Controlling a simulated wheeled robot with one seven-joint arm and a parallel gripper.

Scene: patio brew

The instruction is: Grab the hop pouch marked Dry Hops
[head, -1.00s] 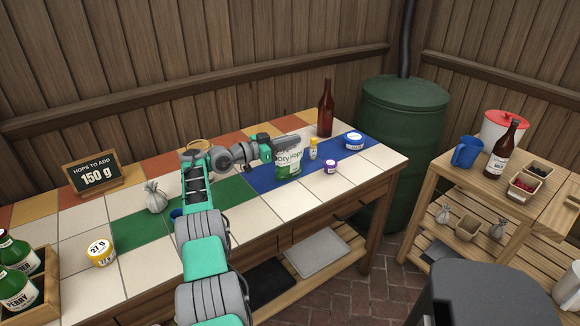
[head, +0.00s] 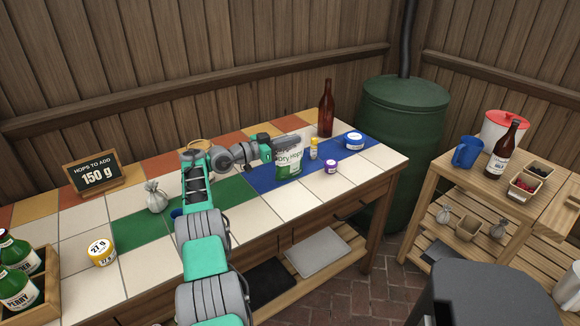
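The hop pouch (head: 289,165), white and green with partly covered lettering that reads like "Dry Hops", stands upright on the blue tiles of the tiled table. My gripper (head: 277,150) is at the pouch's upper left side, level with its top. It covers the left edge of the lettering. The fingertips are hard to make out against the grey top of the pouch, so I cannot tell whether they are open or closed on it.
Close right of the pouch stand a small yellow bottle (head: 314,148), a purple-lidded jar (head: 331,166) and a blue tub (head: 353,141). A tall brown bottle (head: 326,110) stands behind. A grey sack (head: 155,198) and a yellow tub (head: 101,252) are at left.

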